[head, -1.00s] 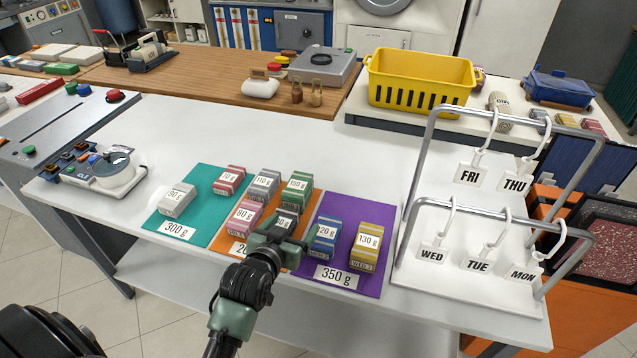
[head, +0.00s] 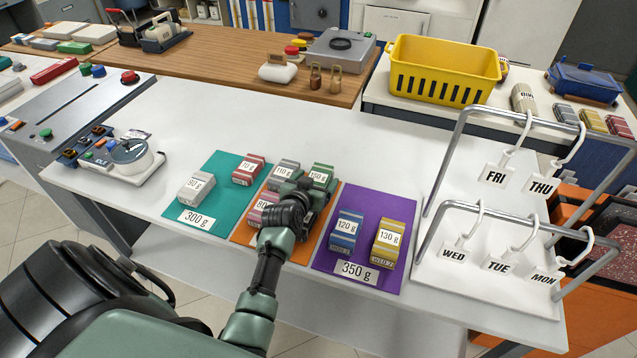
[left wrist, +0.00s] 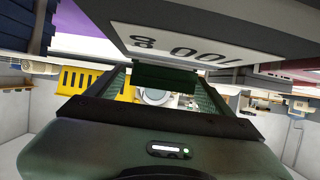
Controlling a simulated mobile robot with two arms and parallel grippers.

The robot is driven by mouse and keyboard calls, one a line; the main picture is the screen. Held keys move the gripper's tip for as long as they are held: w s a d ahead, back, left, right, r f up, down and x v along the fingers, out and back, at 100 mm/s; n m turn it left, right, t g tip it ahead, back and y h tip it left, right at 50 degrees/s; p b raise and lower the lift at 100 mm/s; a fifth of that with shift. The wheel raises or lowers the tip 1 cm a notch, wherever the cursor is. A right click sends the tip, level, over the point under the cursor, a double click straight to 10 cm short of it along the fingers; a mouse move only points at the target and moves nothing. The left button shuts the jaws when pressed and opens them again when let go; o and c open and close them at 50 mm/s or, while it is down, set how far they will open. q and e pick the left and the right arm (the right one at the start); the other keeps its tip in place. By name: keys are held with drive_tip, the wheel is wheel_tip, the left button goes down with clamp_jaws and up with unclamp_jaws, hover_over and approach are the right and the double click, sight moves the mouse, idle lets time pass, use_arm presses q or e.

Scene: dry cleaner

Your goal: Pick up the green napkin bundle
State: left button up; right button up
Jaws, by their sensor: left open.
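The green napkin bundle (head: 323,172) lies at the back right of the orange mat (head: 245,235), with a label that looks like 150 g. My left gripper (head: 304,186) is open over the orange mat, close beside this bundle at its front left. The head view does not show whether they touch. In the left wrist view a dark green block (left wrist: 163,76) shows between the open fingers; I cannot tell whether it is this bundle. A grey labelled surface (left wrist: 200,35) hangs upside down very close to that camera. My right gripper is not in view.
A pink bundle (head: 262,212) and a grey bundle (head: 285,170) lie beside the gripper. The teal mat (head: 207,213) and purple mat (head: 376,205) flank the orange one. A metal rack with day tags (head: 433,190) stands at the right. The white counter behind is clear.

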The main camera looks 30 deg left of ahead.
use_arm(q)
drive_tip(key=c, duration=1.3)
drive_tip(key=shift+c, duration=1.4)
drive_tip(key=shift+r, duration=0.1)
drive_tip(key=shift+r, duration=0.1)
